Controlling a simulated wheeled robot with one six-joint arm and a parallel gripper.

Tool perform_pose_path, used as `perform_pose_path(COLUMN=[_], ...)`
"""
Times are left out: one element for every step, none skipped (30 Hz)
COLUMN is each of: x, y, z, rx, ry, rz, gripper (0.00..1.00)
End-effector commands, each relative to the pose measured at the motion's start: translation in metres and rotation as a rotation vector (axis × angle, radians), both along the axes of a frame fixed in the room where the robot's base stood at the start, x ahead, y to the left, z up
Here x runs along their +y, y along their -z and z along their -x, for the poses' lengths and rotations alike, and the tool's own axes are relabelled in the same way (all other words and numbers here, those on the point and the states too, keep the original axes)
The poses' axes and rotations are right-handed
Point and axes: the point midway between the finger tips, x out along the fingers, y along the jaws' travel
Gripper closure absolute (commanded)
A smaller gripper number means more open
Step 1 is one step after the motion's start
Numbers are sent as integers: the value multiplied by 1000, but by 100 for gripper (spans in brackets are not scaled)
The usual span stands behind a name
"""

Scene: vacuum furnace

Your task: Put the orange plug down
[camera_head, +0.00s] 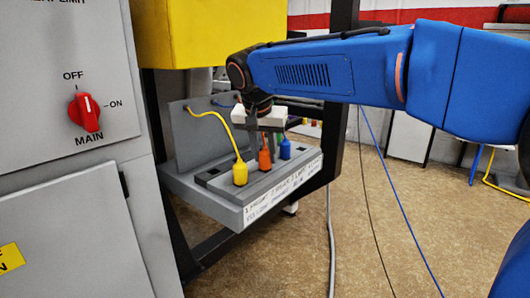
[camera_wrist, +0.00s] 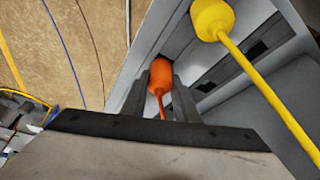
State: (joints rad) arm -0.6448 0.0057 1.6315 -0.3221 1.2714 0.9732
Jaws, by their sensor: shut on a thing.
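The orange plug (camera_head: 265,158) is at the grey connector panel, between the yellow plug (camera_head: 240,173) and the blue plug (camera_head: 285,149). My gripper (camera_head: 264,143) reaches down from above and is shut on the orange plug. In the wrist view the orange plug (camera_wrist: 160,76) sits between my two dark fingers, with its cord running toward my palm. The plug's lower end is close to the panel; I cannot tell whether it is seated in a socket. The yellow plug also shows in the wrist view (camera_wrist: 212,18), with its yellow cord running to the lower right.
The grey panel shelf (camera_head: 215,207) has a labelled front edge and a sloped back plate. A grey cabinet with a red MAIN switch (camera_head: 84,112) stands at the left. A yellow box (camera_head: 210,30) hangs above. The brown floor at the right has several loose cables.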

Motion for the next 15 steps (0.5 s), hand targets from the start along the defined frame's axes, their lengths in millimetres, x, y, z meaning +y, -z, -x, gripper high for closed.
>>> perform_pose_path(x=[0,0,0,0,0,0,0,0,0,0,0,0,0,0,0], y=[1,2,2,2,2,2,2,2,2,2,2,2,1,1,0], z=[0,0,0,0,0,0,0,0,0,0,0,0,0,0,0], rx=[0,0,0,0,0,0,0,0,0,0,0,0,0,0,-1], ry=[0,0,0,0,0,0,0,0,0,0,0,0,0,0,0], rz=[0,0,0,0,0,0,0,0,0,0,0,0,0,0,-1], gripper=[95,95,66,59,54,54,54,54,54,54,54,54,54,54,54])
